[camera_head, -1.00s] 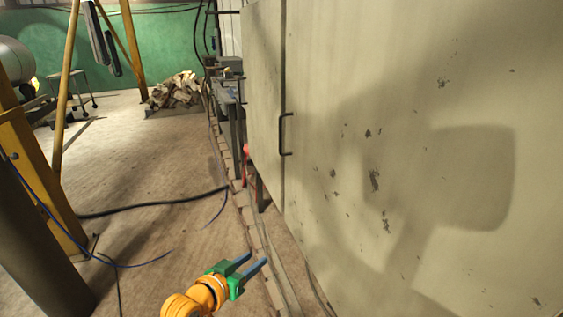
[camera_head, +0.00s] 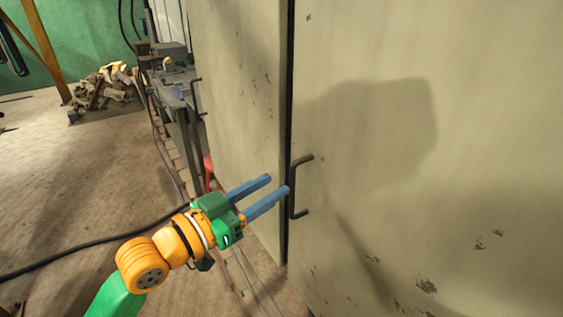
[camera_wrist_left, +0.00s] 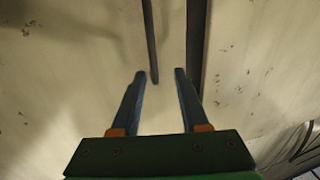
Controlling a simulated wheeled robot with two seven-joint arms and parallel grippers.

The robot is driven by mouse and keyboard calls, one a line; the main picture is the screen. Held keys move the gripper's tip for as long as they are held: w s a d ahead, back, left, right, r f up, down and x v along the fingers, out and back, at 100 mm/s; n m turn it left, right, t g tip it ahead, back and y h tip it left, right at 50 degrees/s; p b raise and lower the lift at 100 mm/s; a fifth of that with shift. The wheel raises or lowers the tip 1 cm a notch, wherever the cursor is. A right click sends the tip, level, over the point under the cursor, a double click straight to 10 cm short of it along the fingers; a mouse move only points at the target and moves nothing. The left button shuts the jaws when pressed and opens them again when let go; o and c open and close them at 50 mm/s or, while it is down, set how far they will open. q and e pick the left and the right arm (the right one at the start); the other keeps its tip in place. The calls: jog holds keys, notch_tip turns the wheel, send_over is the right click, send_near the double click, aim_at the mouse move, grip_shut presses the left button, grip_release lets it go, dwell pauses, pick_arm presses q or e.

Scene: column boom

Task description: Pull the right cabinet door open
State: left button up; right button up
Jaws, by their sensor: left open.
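The right cabinet door (camera_head: 400,150) is a pale, scuffed metal panel right of a dark vertical gap (camera_head: 289,90). Its dark bar handle (camera_head: 298,190) stands beside that gap. My left gripper (camera_head: 277,187) is open and empty, its blue fingertips just left of the handle and in front of the gap. In the left wrist view the handle (camera_wrist_left: 150,40) reaches down between my left gripper's fingertips (camera_wrist_left: 160,73), closer to the left one. I cannot tell how deep it sits or whether a finger touches it. My right gripper is not in view.
Another pale panel (camera_head: 240,90) lies left of the gap. A grey workbench (camera_head: 178,100) and a red object (camera_head: 208,170) stand beyond it. A woodpile (camera_head: 105,88) lies at the back left.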

aim_at(291, 179)
pick_arm(q)
jog(key=x, duration=0.2)
jog(key=p+x, duration=0.1)
jog(key=d+x, duration=0.1)
jog(key=x, duration=0.1)
jog(key=shift+s+d+r, duration=0.15)
jog(key=shift+s+r, duration=0.05)
jog(key=shift+w+f, duration=0.15)
jog(key=shift+w, duration=0.05)
jog(key=shift+c, duration=0.2)
jog(key=shift+s, duration=0.1)
grip_shut()
dwell(0.6)
